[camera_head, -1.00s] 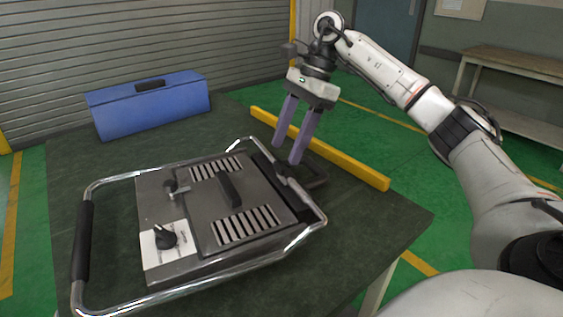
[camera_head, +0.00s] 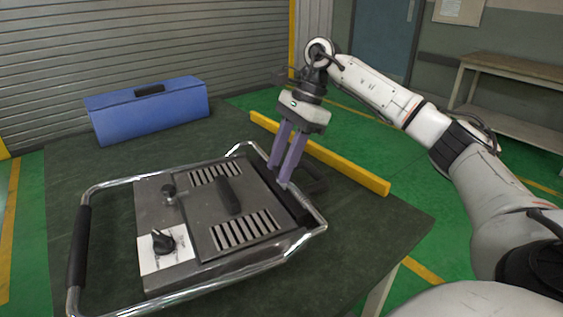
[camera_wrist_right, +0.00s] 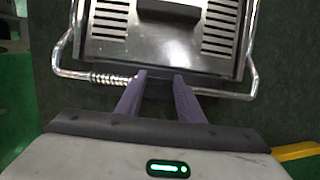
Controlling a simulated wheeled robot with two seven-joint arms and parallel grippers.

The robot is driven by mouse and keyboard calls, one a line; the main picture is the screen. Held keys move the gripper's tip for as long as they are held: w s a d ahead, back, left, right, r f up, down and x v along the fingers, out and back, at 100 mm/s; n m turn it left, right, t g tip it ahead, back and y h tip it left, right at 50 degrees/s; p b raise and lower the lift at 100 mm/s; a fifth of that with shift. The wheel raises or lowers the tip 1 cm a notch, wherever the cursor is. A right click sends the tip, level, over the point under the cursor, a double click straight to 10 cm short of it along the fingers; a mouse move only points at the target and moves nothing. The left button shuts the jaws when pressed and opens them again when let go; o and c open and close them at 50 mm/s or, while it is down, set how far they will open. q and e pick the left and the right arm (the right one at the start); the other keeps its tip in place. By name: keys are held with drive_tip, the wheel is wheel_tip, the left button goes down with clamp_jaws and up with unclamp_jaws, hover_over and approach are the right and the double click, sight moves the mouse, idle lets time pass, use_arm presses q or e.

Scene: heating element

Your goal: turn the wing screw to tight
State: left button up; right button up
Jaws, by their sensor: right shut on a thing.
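The grey heating unit (camera_head: 190,260) lies on the dark table, with two slotted vents and a bent metal tube frame around it. A small upright fitting (camera_head: 168,194) on its top left may be the wing screw; I cannot tell for sure. A black knob (camera_head: 163,242) sits on a white plate near the front left corner. My right gripper (camera_head: 278,173) is at the unit's far right edge. The right wrist view shows its fingers (camera_wrist_right: 161,75) closed about a dark piece (camera_wrist_right: 160,88) on the frame bar, likely the black grip. My left gripper is not in view.
A blue toolbox (camera_head: 150,112) stands at the back left of the table. A yellow bar (camera_head: 335,160) runs along the right edge. A spring (camera_wrist_right: 110,80) sits on the bar left of my fingers. The table is clear between unit and toolbox.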

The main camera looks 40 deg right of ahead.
drive_tip(key=m+t+p, duration=0.1)
drive_tip(key=m, duration=0.3)
drive_tip(key=shift+s+h, duration=0.2)
drive_tip(key=shift+h, duration=0.2)
drive_tip(key=m+t, duration=0.1)
drive_tip(key=m, duration=0.1)
drive_tip(key=m+h, duration=0.1)
drive_tip(key=m, duration=0.2)
drive_tip(key=shift+a+t+p, duration=0.2)
drive_tip(key=shift+t+p, duration=0.1)
drive_tip(key=shift+t, duration=0.1)
drive_tip(key=m+h, duration=0.1)
drive_tip(key=m, duration=0.1)
drive_tip(key=m+h, duration=0.1)
drive_tip(key=m, duration=0.1)
drive_tip(key=shift+a+r+m+p, duration=0.1)
drive_tip(key=shift+a+m+p, duration=0.1)
drive_tip(key=shift+m+p, duration=0.15)
drive_tip(key=shift+a+m+h+p, duration=0.15)
drive_tip(key=shift+m+h, duration=0.3)
drive_tip(key=shift+m, duration=0.65)
drive_tip(key=shift+d+m+h+p, duration=0.15)
drive_tip(key=shift+m+h, duration=0.3)
drive_tip(key=shift+m, duration=0.6)
drive_tip(key=shift+a, duration=0.1)
drive_tip(key=o, duration=1.1)
drive_tip(key=shift+c, duration=0.2)
drive_tip(key=p+v, duration=0.1)
drive_tip(key=v, duration=0.9)
drive_tip(key=shift+s, duration=0.15)
